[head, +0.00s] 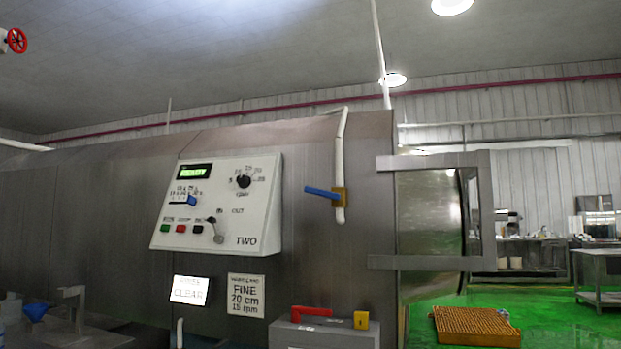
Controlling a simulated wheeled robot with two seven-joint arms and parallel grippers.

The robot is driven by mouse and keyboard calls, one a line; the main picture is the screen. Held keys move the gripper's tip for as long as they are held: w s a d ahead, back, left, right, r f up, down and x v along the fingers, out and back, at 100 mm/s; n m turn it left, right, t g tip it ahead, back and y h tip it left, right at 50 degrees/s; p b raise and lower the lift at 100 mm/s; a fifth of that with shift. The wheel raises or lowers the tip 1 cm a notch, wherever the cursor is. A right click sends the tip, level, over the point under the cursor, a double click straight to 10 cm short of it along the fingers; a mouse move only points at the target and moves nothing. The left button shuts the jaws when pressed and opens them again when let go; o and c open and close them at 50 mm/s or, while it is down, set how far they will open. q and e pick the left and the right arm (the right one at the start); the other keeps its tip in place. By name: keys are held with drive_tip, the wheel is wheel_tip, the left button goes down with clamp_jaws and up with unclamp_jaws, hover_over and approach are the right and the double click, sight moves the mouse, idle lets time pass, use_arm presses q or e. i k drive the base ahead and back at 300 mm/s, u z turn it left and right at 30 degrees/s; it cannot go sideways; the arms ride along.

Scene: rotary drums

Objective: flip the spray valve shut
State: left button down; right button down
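The spray valve is a brass body (340,197) on a white vertical pipe (339,150) at the right part of the drum machine's front. Its blue lever (321,193) points left, across the pipe, tilted slightly up toward its free end. Neither of my grippers shows in the head view.
A white control panel (220,205) labelled TWO, with a green display, is left of the valve. Signs reading CLEAR (190,290) and FINE 20 cm 15 rpm (246,295) hang below. A grey box (324,335) with a red handle (311,311) stands below the valve. The metal drum (428,225) and frame are at right.

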sight(313, 191)
drive_tip(key=z, duration=0.6)
drive_tip(key=i, duration=0.6)
drive_tip(key=z, duration=0.4)
